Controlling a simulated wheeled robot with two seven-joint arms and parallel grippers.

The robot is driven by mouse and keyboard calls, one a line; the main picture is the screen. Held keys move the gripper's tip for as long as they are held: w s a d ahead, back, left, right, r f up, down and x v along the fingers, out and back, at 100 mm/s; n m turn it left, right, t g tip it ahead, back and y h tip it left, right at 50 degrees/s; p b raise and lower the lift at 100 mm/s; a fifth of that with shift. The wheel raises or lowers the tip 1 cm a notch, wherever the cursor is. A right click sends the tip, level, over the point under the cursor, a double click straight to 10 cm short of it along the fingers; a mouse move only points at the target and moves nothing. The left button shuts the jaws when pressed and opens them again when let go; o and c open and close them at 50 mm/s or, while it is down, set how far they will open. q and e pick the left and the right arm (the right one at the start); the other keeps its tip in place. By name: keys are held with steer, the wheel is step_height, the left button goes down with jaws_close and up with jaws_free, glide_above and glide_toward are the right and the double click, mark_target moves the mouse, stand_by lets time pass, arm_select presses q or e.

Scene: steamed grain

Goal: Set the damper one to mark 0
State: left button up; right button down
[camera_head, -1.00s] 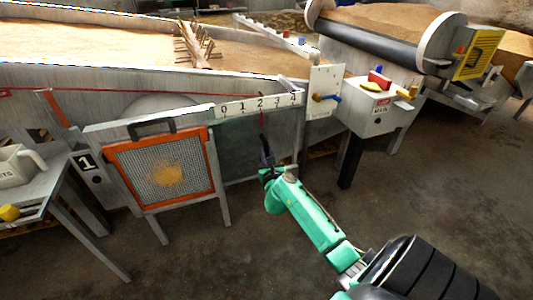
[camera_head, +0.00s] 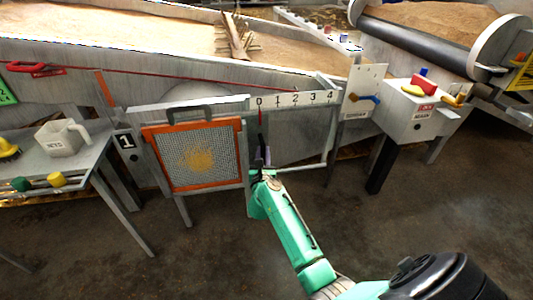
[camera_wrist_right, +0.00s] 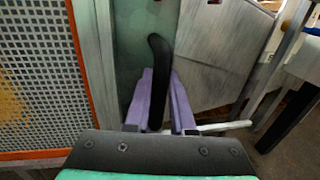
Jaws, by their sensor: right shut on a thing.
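Damper one has a black upright handle, which shows in the right wrist view (camera_wrist_right: 157,55) in front of a grey-green plate (camera_wrist_right: 135,25). My right gripper (camera_head: 262,155) has its purple fingers shut on this handle; they also show in the wrist view (camera_wrist_right: 161,80). In the head view a thin red pointer (camera_head: 261,117) stands above the handle, just under the 0 of the white scale (camera_head: 294,99), which is marked 0 to 4. A sign with a 1 (camera_head: 126,141) is at the left. My left gripper is not in view.
An orange-framed mesh screen (camera_head: 195,186) stands close left of my right gripper. A white control box (camera_head: 410,110) on dark legs and a plate with a blue lever (camera_head: 364,97) stand to the right.

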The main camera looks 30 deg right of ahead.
steer(key=c, duration=0.9)
jaws_free()
steer(key=shift+a+f, duration=0.15)
steer(key=shift+a, duration=0.2)
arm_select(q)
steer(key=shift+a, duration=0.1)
arm_select(e)
steer(key=shift+o, duration=0.7)
steer(key=p+v, duration=0.1)
steer(key=v, duration=0.4)
steer(key=shift+s, duration=0.1)
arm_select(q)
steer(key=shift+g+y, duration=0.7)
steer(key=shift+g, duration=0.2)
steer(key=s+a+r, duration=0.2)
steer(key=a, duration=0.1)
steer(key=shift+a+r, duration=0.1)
arm_select(e)
steer(key=v, duration=0.9)
steer(key=shift+s, duration=0.1)
